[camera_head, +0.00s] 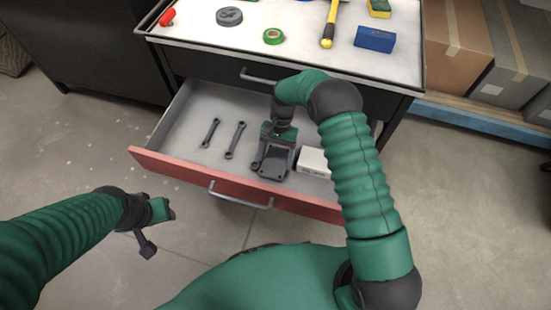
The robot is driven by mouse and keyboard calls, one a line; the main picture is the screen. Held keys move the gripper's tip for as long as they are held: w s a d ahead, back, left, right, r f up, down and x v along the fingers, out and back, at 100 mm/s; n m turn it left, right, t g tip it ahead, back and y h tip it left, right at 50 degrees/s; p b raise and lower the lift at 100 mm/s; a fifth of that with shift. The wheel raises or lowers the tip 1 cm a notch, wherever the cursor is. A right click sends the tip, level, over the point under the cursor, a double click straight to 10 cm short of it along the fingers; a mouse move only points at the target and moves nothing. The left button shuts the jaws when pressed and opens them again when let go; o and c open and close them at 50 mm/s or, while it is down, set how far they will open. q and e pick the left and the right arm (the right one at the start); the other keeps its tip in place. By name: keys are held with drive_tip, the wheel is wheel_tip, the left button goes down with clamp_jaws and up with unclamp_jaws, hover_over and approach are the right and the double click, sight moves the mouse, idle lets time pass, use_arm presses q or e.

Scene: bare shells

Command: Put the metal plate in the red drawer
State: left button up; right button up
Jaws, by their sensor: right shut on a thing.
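The red drawer (172,163) is pulled out of the workbench, with its red front and handle toward me. The metal plate (268,174) is dark grey with small holes and is inside the drawer, right of the middle. My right gripper (276,155) reaches down into the drawer and is shut on the plate; the gripper hides the plate's far part. I cannot tell whether the plate touches the drawer floor. My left gripper (158,228) is outside the drawer, in front of its left end, with nothing visible in it; its jaw opening is unclear.
In the drawer are two dark wrenches (234,140) on the left and a white box (314,162) on the right, close to the plate. The bench top holds green tape (273,36), a hammer (328,38) and a blue block (375,39). Cardboard boxes (458,42) stand at right.

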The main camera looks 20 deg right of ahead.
drive_tip(key=shift+s+f, duration=0.25)
drive_tip(key=shift+f, duration=0.45)
drive_tip(key=o, duration=1.6)
drive_tip(key=shift+r, duration=0.35)
drive_tip(key=p+v, duration=0.4)
drive_tip(key=v, duration=0.8)
drive_tip(key=s+d+r+n+t+h, duration=0.1)
drive_tip(key=s+r+n+t+h, duration=0.15)
drive_tip(key=s+r, duration=0.35)
drive_tip(key=s+d+r+n+t, duration=0.1)
drive_tip(key=s+r+n+t, duration=0.3)
drive_tip(key=s, duration=0.9)
drive_tip(key=shift+r, duration=0.25)
drive_tip(key=shift+s, duration=0.1)
